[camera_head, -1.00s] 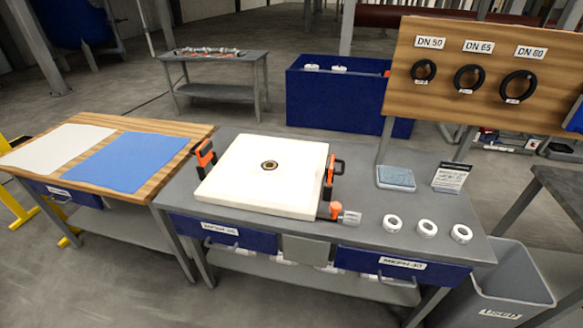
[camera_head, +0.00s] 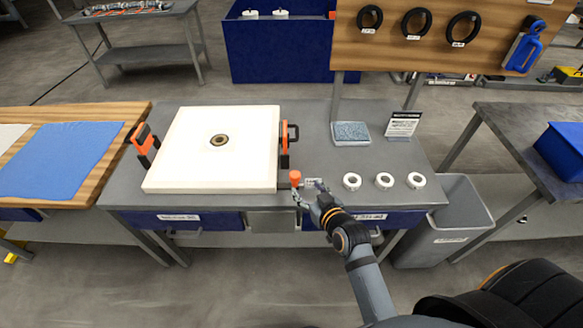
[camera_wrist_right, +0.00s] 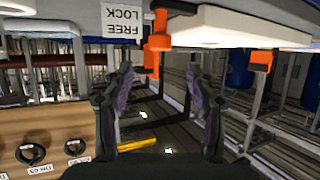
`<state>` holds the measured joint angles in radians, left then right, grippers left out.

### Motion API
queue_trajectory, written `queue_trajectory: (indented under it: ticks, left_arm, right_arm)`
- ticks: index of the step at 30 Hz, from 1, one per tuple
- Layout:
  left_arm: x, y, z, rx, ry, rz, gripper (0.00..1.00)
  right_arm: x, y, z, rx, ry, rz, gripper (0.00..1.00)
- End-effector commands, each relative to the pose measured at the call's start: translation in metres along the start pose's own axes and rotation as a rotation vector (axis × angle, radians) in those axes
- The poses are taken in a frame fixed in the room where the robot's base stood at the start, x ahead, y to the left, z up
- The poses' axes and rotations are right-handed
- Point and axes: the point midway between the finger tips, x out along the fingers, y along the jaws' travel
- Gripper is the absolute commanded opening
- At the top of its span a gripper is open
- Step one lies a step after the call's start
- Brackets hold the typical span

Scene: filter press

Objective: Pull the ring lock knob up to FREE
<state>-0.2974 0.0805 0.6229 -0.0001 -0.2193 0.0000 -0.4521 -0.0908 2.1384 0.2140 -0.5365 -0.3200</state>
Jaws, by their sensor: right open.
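The ring lock knob (camera_head: 295,178) is orange and sits at the front right corner of the white filter plate (camera_head: 215,165) on the grey bench. My left gripper is out of view.
Several white rings (camera_head: 384,180) stand right of my gripper on the bench (camera_head: 330,150). An orange-and-black clamp (camera_head: 288,140) stands on the plate's right side, another (camera_head: 144,142) on its left. A grey bin (camera_head: 445,220) is at the bench's right end.

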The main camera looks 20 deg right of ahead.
Motion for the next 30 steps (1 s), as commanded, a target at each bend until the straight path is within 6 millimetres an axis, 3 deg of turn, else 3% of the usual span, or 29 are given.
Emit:
queue_trajectory:
  ticks: [7, 15, 21, 30]
  left_arm:
    - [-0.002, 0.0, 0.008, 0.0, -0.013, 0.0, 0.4]
    - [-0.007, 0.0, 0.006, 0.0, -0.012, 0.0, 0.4]
    - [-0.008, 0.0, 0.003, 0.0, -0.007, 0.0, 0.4]
    - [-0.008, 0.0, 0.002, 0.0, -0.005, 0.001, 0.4]
  right_arm:
    - [0.01, 0.0, -0.004, 0.0, 0.008, 0.0, 0.57]
    - [0.067, 0.0, -0.005, 0.0, 0.008, 0.001, 0.57]
    - [0.096, 0.001, -0.004, 0.0, 0.006, 0.001, 0.57]
    - [0.104, 0.001, -0.003, 0.0, 0.007, 0.002, 0.57]
